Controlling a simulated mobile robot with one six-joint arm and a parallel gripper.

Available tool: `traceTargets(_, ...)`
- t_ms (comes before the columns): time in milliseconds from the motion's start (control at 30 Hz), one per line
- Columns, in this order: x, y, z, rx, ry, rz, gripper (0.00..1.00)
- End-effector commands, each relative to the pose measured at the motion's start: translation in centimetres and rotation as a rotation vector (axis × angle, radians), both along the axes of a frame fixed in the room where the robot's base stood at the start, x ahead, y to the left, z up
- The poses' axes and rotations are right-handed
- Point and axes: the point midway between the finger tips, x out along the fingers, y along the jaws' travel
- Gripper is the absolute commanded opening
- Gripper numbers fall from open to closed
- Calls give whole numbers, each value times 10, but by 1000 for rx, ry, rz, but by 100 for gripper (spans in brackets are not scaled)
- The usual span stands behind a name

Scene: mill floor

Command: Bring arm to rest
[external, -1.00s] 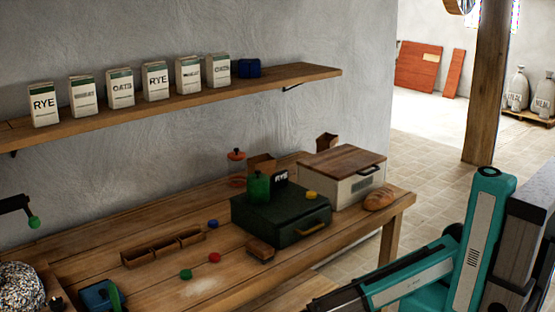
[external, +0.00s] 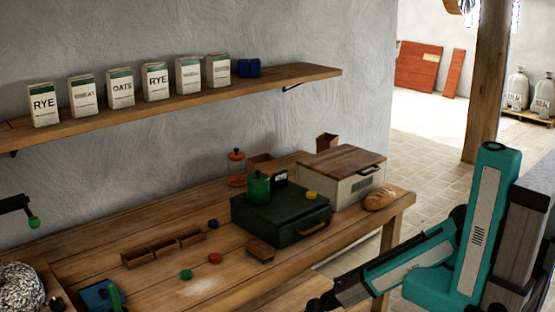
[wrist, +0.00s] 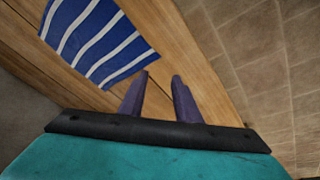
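My teal and black arm (external: 415,265) is at the lower right of the external view, bent, beside the right end of the workbench. Its forearm slopes down to the left toward the bottom edge, and the fingers cannot be made out there. In the wrist view my gripper (wrist: 160,76) shows two purple fingers held apart with nothing between them. Wooden boards lie beyond the fingertips, with a blue and white striped cloth (wrist: 98,40) just left of them.
The workbench (external: 205,285) bears a dark green box (external: 280,220), a cream box with wooden lid (external: 345,180), a bread loaf (external: 378,199), a three-part wooden tray (external: 163,248) and coloured knobs. A shelf (external: 200,95) above holds several grain packets. Tiled floor (external: 430,165) is clear behind.

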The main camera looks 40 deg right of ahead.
Motion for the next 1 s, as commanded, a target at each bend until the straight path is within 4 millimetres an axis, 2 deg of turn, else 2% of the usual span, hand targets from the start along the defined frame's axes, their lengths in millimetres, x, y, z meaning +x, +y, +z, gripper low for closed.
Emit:
traceTargets(33, 0, -23, 7, -20, 22, -31, 30)
traceTargets(100, -1, -49, 10, -44, 54, -70, 30)
traceTargets(400, -19, -150, 27, -125, 202, -243, 30)
traceTargets(700, -58, -236, 52, -181, 365, -408, 30)
traceTargets(1000, -110, -304, 86, -210, 541, -564, 30)
